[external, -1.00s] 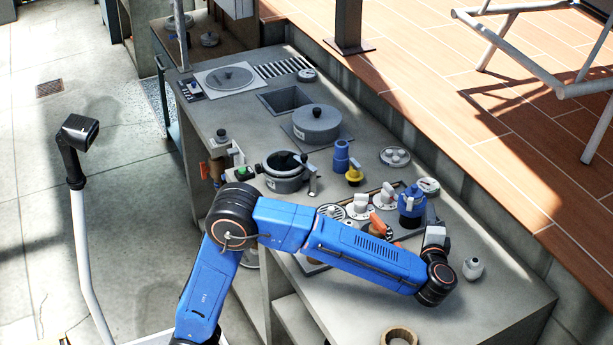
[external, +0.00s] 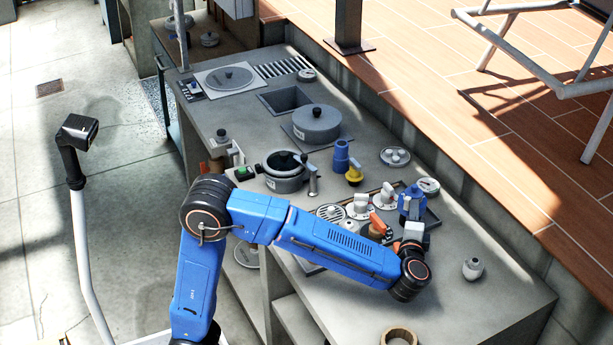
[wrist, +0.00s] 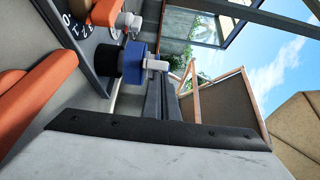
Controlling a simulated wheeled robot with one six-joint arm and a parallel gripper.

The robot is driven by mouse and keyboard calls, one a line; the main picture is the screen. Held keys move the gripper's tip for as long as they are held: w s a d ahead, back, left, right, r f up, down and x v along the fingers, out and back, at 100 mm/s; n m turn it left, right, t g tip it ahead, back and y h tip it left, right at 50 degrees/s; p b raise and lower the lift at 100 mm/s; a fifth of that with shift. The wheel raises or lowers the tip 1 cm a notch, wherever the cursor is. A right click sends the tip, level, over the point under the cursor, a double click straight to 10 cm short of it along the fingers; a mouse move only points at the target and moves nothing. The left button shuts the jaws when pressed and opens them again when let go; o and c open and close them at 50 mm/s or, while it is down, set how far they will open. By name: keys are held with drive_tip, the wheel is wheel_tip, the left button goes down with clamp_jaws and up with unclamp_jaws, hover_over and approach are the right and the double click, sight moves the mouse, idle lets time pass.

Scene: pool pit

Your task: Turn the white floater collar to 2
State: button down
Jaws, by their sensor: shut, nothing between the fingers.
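The likeliest white floater is a small grey-white round body with a narrower top (external: 473,268). It stands upright on the bare counter, right of my arm. Any collar number is too small to read. My gripper (wrist: 170,92) is shut and empty in the wrist view. In the external view it is mostly hidden by my wrist, beside the orange-handled fittings and the blue valve. It is left of the floater and apart from it. The floater does not show clearly in the wrist view.
The blue valve (external: 411,203), orange handle (external: 378,223) and white-handled dials (external: 361,204) crowd around my gripper. A tan ring (external: 398,336) lies near the front. Counter around the floater is clear.

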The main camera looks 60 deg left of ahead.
drive_tip(key=shift+s+a+t, duration=0.3)
drive_tip(key=shift+s+a, duration=0.05)
drive_tip(key=shift+s, duration=0.15)
